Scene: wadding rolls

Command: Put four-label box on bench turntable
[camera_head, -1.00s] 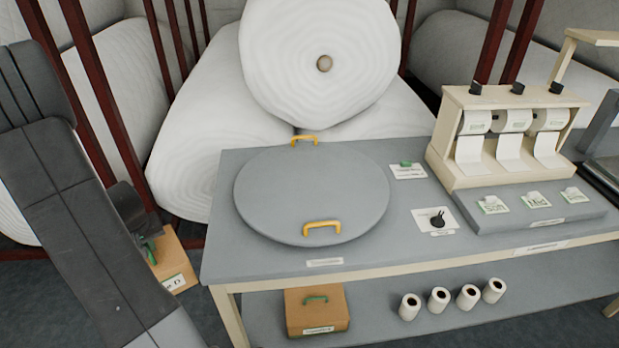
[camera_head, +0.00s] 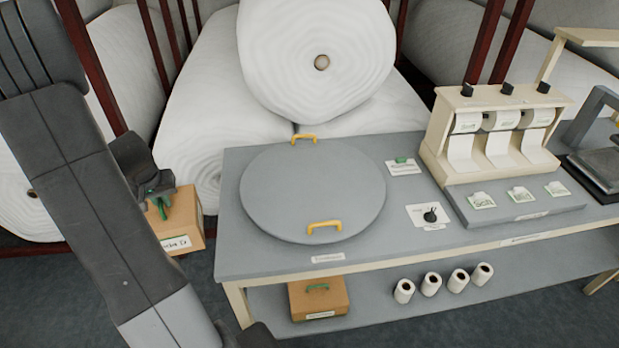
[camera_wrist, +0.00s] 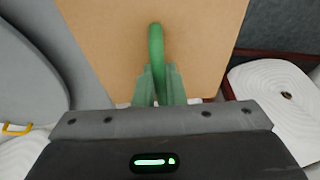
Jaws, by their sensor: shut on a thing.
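A brown box (camera_head: 186,222) with a green handle and a white label hangs left of the bench in the head view. Only part of the label's writing is readable, and I cannot tell whether other sides carry labels. My gripper (camera_head: 160,196) is shut on its green handle, which also shows between the fingers in the wrist view (camera_wrist: 156,50). The box's brown top (camera_wrist: 200,40) fills the upper middle there. The grey round turntable (camera_head: 290,195) lies bare on the bench, with yellow handles at its front and back. The gripper and box are left of it.
The bench (camera_head: 240,262) also carries a label dispenser (camera_head: 490,150) and small cards to the right. Another brown box (camera_head: 318,300) and several small rolls (camera_head: 431,284) sit on the lower shelf. Large white rolls (camera_head: 200,120) and dark red posts stand behind.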

